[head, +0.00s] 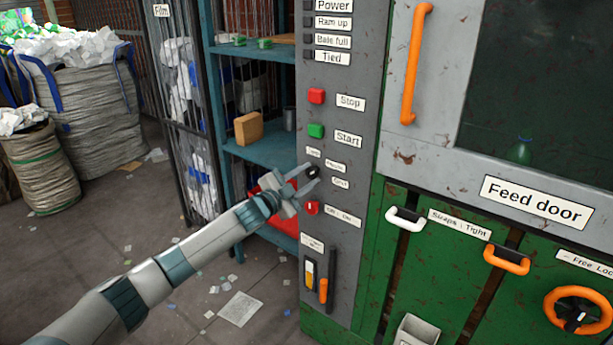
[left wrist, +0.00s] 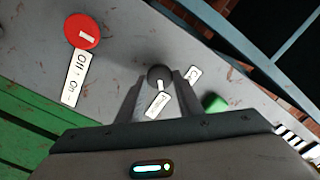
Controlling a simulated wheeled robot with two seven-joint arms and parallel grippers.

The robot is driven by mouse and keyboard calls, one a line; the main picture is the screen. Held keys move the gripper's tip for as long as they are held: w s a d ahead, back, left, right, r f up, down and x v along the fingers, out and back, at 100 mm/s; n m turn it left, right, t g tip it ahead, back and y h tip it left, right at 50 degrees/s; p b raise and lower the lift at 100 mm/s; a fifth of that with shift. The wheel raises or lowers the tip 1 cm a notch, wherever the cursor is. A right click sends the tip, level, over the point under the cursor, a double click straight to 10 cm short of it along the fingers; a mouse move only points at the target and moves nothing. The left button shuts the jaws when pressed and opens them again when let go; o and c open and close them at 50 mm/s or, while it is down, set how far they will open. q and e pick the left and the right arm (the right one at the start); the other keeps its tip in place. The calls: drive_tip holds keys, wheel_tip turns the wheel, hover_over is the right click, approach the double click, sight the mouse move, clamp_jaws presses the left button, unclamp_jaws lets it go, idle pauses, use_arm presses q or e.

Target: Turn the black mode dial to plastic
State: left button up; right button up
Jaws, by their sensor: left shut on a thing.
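The black mode dial (head: 312,172) sits on the grey control panel (head: 345,120), below the green Start button. Small white labels surround it; their words are too small to read surely. My left gripper (head: 305,180) is at the dial, its fingers shut on it from either side. In the left wrist view the dial (left wrist: 157,73) shows between the fingertips (left wrist: 158,82). A pale mark on its lower edge lies toward one white label (left wrist: 158,104). The exact setting is hard to tell. My right gripper is not in view.
A red switch (head: 312,208) sits just below the dial; it also shows in the left wrist view (left wrist: 80,32). The green Start button (head: 316,131) and red Stop button (head: 316,96) are above. A blue shelf (head: 262,152) stands left of the panel.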

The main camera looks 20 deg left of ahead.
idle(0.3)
use_arm(q)
drive_tip(key=o, duration=1)
drive_tip(key=shift+s, duration=0.1)
drive_tip(key=shift+s+a+f, duration=0.1)
drive_tip(key=shift+s+a, duration=0.1)
drive_tip(key=shift+s, duration=0.3)
drive_tip(key=b+v, duration=0.2)
drive_tip(key=v, duration=1.4)
drive_tip(key=shift+s, duration=0.1)
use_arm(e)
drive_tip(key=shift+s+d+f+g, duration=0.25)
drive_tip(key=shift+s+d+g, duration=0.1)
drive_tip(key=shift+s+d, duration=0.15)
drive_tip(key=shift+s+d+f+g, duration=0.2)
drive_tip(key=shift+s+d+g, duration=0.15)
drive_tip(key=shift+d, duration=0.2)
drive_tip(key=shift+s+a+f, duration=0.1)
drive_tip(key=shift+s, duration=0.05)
